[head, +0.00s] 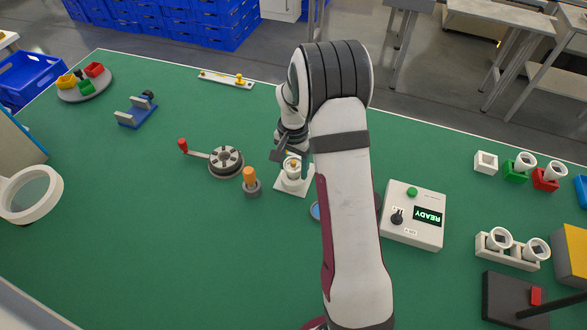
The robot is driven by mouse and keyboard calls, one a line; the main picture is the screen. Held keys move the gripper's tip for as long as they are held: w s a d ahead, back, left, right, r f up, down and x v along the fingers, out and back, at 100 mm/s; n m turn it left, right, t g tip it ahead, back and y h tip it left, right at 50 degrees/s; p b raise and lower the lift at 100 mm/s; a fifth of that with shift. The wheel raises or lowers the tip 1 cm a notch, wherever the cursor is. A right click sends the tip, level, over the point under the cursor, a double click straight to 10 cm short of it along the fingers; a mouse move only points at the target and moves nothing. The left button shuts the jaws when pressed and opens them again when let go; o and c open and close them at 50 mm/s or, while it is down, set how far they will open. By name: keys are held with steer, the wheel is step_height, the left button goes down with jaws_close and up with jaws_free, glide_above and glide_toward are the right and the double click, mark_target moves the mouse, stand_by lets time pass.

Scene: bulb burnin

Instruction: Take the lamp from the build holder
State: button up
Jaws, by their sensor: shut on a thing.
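The build holder (293,185) is a white block with a square base on the green table, near the middle of the head view. The lamp (292,165), small and white with a brass-coloured spot, is upright at the top of the holder. My gripper (286,158) is at the lamp from above and behind, its jaws shut on it. The fingers and arm hide part of the lamp. I cannot tell whether the lamp is still seated in the holder or slightly raised.
An orange-handled tool (250,181) and a round crank fixture (226,161) stand close left of the holder. A control box (413,215) reading READY is to the right. White cup-like parts in a rack (512,255) stand farther right. The green table (180,240) is clear at front left.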

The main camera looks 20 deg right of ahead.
steer(key=shift+c, duration=1.3)
steer(key=shift+r, duration=0.65)
step_height(320, 180, up, 3)
steer(key=shift+f, duration=0.15)
steer(key=s+d+r, duration=0.8)
steer(key=r, duration=0.3)
steer(key=shift+s+r, duration=0.2)
steer(key=shift+r, duration=0.05)
